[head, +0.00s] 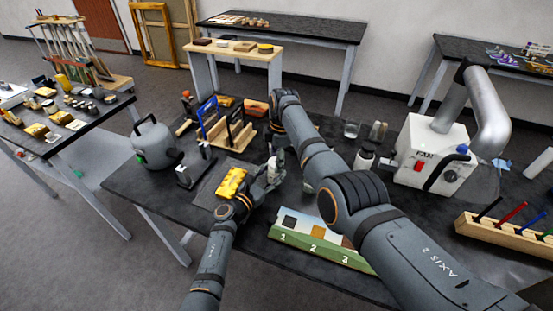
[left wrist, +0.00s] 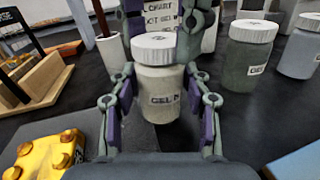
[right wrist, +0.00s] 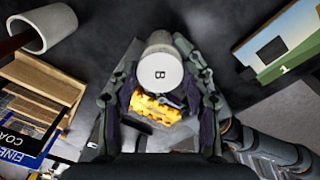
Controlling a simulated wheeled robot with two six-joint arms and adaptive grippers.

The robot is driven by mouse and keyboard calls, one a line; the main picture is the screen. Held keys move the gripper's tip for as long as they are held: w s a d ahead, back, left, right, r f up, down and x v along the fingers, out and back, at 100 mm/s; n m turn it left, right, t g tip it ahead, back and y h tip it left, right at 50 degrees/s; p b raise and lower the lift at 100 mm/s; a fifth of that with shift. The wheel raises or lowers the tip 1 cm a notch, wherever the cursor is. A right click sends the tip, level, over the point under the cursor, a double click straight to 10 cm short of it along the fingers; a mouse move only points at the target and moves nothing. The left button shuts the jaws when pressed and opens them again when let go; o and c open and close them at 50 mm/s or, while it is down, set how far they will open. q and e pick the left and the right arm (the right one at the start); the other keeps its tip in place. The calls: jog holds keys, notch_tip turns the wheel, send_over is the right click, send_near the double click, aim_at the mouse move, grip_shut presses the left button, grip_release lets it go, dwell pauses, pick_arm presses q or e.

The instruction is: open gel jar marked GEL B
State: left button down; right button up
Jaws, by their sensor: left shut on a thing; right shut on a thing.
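The jar marked GEL, with a last letter hard to read in the left wrist view (left wrist: 160,92), has a pale body and a white ribbed lid (left wrist: 154,46). The lid sits on the jar, and its top shows a B in the right wrist view (right wrist: 160,72). The jar stands upright in the head view (head: 273,172). My left gripper (left wrist: 160,108) is shut around the jar's body from the side. My right gripper (right wrist: 162,88) comes from above, shut with its fingers either side of the lid. Its fingers hide part of the jar in the head view.
A yellow block (head: 232,182) lies on a grey mat beside the left gripper. More gel jars (left wrist: 248,55) stand to the right. A wooden rack (head: 230,135) is behind left, and a numbered colour board (head: 318,240) lies in front. A white machine (head: 432,158) stands at right.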

jog(key=shift+r, duration=0.15)
jog(key=shift+d+r, duration=0.1)
jog(key=shift+r, duration=0.85)
jog(key=shift+s+d+r, duration=0.1)
jog(key=shift+r, duration=0.9)
jog(key=shift+s+d+r, duration=0.1)
jog(key=shift+r, duration=0.9)
pick_arm(q)
jog(key=c, duration=0.5)
grip_release()
jog(key=shift+s+a, duration=0.3)
pick_arm(e)
jog(key=shift+w, duration=0.1)
pick_arm(q)
jog(key=v, duration=1.1)
